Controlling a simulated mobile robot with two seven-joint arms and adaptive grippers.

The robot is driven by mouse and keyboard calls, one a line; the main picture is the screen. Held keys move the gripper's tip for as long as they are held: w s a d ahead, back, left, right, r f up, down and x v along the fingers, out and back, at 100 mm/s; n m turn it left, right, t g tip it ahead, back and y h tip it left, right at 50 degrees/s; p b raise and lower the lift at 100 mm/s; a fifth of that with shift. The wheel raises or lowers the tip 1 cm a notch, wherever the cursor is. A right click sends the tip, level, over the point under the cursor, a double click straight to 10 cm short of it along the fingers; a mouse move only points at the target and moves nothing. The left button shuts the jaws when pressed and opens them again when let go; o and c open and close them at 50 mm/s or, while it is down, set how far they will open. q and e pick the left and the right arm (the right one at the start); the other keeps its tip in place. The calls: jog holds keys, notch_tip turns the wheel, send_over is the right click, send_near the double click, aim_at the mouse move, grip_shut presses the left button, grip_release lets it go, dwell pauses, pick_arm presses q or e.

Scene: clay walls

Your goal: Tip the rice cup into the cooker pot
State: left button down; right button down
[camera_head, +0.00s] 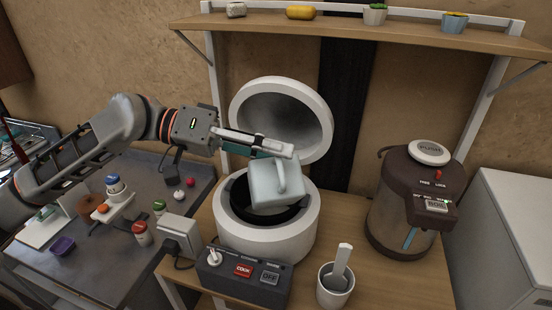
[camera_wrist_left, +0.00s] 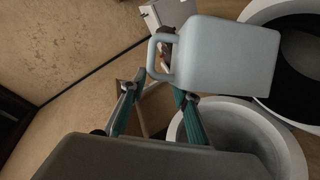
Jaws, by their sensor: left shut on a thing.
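The rice cup (camera_head: 275,185) is a pale blue-grey box-like cup with a loop handle. It is held tilted over the open cooker, partly hiding the dark pot (camera_head: 239,205) inside the white cooker body (camera_head: 270,237). My left gripper (camera_head: 288,151) is shut on the cup, above the pot. The left wrist view shows the cup (camera_wrist_left: 228,58) with its handle by the teal fingers (camera_wrist_left: 160,88). The cooker lid (camera_head: 282,112) stands open behind. I cannot see any rice or the cup's inside. My right gripper is not in view.
A control box (camera_head: 243,280) with a red button stands before the cooker, beside a white cup holding a paddle (camera_head: 336,286). A brown hot-water dispenser (camera_head: 408,205) stands right. A shelf (camera_head: 365,33) hangs above. Jars and small items crowd the left counter (camera_head: 190,210).

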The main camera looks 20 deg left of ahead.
pick_arm(q)
jog(key=shift+w+a+f+n+g+h, duration=0.2)
jog(key=shift+w+a+n+h, duration=0.3)
jog(key=shift+w+n, duration=0.45)
jog(key=shift+w+a+f+n+g+h, duration=0.15)
jog(key=shift+w+a+f+n+h, duration=0.15)
jog(key=shift+w+a+n, duration=0.45)
jog(key=shift+w+a+f+n+g+h, duration=0.15)
jog(key=shift+w+a+n+h, duration=0.25)
jog(key=shift+w+n, duration=0.75)
jog(key=shift+w+a+f+n+h, duration=0.15)
jog(key=shift+w+a+n, duration=0.1)
jog(key=shift+w+n, duration=0.25)
jog(key=shift+w+a+f+n+h, duration=0.2)
jog(key=shift+w+a+n, duration=0.1)
jog(key=shift+w, duration=0.35)
jog(key=shift+w+a+f+n+h, duration=0.15)
jog(key=shift+w+a+n, duration=0.15)
jog(key=shift+w, duration=0.3)
notch_tip(320, 180, up, 9)
jog(key=m+t+y, duration=0.5)
jog(key=m+y, duration=0.1)
jog(key=m, duration=0.9)
